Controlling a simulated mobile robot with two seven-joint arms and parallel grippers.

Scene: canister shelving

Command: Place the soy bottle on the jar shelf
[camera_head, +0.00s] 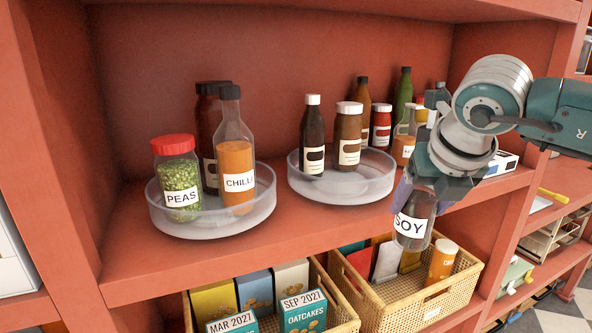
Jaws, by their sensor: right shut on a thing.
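The soy bottle (413,226) is dark with a white SOY label, and its upper part is hidden by my right gripper. My right gripper (420,195) is shut on it and holds it in front of the shelf edge, above the right basket. The red shelf (290,228) bears two clear round trays. The left tray (208,228) holds a PEAS jar (179,180) with a red lid, a CHILLI bottle (236,170) and a dark bottle. The right tray (340,187) holds several bottles and jars. My left gripper is not in view.
Below, a left basket (345,328) holds boxes and a right basket (400,312) holds packets and an orange-labelled jar (441,262). A red upright divider (510,225) stands right of my gripper. Bare shelf shows between and in front of the trays.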

